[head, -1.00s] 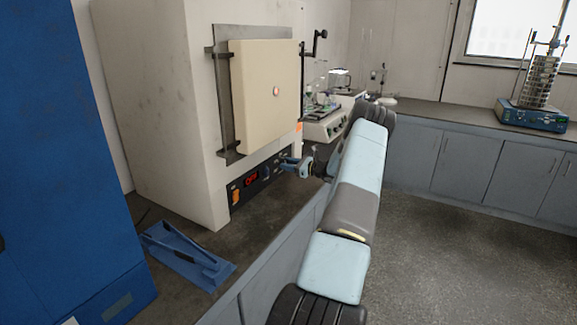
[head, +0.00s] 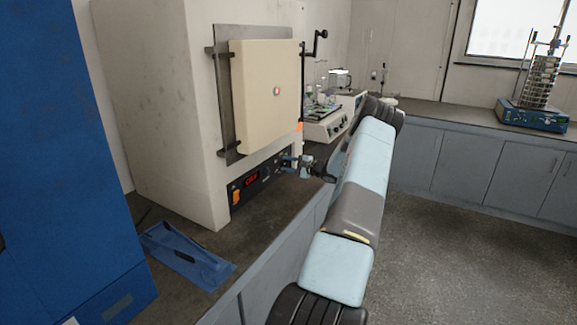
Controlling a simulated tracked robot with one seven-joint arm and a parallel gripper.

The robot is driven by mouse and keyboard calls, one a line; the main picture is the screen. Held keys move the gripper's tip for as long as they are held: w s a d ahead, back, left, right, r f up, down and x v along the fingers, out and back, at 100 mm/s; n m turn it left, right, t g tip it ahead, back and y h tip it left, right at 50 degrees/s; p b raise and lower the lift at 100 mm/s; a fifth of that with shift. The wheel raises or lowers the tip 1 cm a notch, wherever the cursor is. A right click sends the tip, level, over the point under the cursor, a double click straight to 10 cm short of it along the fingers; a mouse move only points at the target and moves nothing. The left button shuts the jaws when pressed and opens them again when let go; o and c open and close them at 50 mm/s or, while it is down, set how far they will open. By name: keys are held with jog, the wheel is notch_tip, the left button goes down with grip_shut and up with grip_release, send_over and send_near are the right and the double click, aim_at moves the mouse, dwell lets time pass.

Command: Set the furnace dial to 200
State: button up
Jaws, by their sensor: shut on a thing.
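The furnace (head: 165,110) is a large off-white box on the bench, with its cream door (head: 262,95) closed. Its black control panel (head: 246,187) runs below the door, with a red lit display (head: 251,178) too small to read and an orange switch (head: 237,196). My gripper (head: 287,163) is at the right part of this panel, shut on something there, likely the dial. The gripper hides the dial, so its setting cannot be read.
A tall blue cabinet (head: 62,150) stands at the left. Lab devices (head: 325,122) stand on the bench beyond my arm. The sieve shaker (head: 537,95) is on the far right counter.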

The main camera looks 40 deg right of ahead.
jog(key=n, duration=0.4)
jog(key=shift+a+f, duration=0.25)
jog(key=shift+s+a+f+n+h, duration=0.1)
jog(key=shift+n+h, duration=0.1)
jog(key=shift+n, duration=0.85)
jog(key=shift+f+n+h, duration=0.1)
jog(key=shift+n+h, duration=0.1)
jog(key=shift+n, duration=0.85)
jog(key=o, duration=0.7)
jog(key=shift+c, duration=0.2)
jog(key=o, duration=0.4)
jog(key=shift+r, duration=0.2)
jog(key=shift+d, duration=0.2)
